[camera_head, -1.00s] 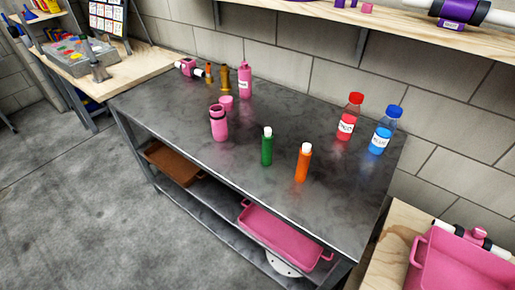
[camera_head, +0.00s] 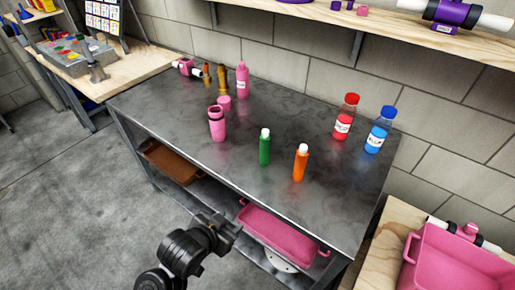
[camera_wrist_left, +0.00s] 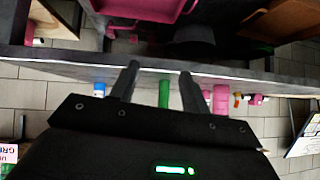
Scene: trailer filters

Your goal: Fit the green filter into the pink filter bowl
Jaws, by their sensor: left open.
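The green filter (camera_head: 264,147), a slim cylinder with a white top, stands upright on the grey metal table (camera_head: 310,200). The pink filter bowl (camera_head: 217,124), an open-topped pink cup with a dark band near its rim, stands to its left. My left gripper (camera_head: 228,226) is in front of the table's near edge, apart from both, open and empty. In the left wrist view its two fingers (camera_wrist_left: 157,82) are spread, with the green filter (camera_wrist_left: 164,94) showing beyond them and pink items to the right. My right gripper is not in view.
An orange filter (camera_head: 300,163) stands right of the green one. Red (camera_head: 345,117) and blue (camera_head: 379,131) bottles stand at the table's right. A pink bottle (camera_head: 242,80) and a small pink cap (camera_head: 224,101) are behind the bowl. A pink tray (camera_head: 275,234) is on the lower shelf.

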